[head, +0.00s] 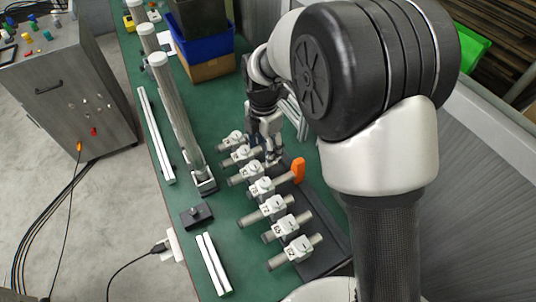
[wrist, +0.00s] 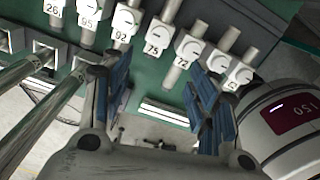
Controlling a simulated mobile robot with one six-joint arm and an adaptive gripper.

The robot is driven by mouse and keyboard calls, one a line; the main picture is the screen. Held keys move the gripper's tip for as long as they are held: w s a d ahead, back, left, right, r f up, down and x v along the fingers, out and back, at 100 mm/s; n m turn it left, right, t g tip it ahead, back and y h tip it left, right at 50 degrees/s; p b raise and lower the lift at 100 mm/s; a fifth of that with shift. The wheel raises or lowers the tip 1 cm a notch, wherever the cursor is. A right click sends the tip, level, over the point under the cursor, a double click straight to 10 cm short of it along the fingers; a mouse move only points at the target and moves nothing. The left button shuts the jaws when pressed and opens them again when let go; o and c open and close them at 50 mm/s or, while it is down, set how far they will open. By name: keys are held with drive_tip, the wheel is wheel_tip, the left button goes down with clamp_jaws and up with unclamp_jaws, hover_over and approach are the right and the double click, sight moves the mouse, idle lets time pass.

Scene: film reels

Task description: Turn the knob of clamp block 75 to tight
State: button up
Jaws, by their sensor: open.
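Clamp block 75 (wrist: 158,38) is a white block with a round knob and a grey rod through it. It sits fourth from the left in a numbered row in the wrist view. In the head view it appears to be the middle block (head: 262,188), though its label is hard to read. The knob's marking is too small to tell its setting. In the head view my gripper (head: 272,160) hangs over the row's far half.
Neighbouring blocks 92 (wrist: 124,26) and 72 (wrist: 190,48) stand close beside it. An orange piece (head: 298,170) stands at the right of the row. A blue bin (head: 205,46) stands at the back.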

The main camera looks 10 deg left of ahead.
sight(265, 182)
wheel_tip(265, 182, down, 18)
drive_tip(key=b, duration=0.4)
drive_tip(key=shift+r+b, duration=0.25)
drive_tip(key=shift+b, duration=0.1)
drive_tip(key=shift+c, duration=0.4)
drive_tip(key=c, duration=1)
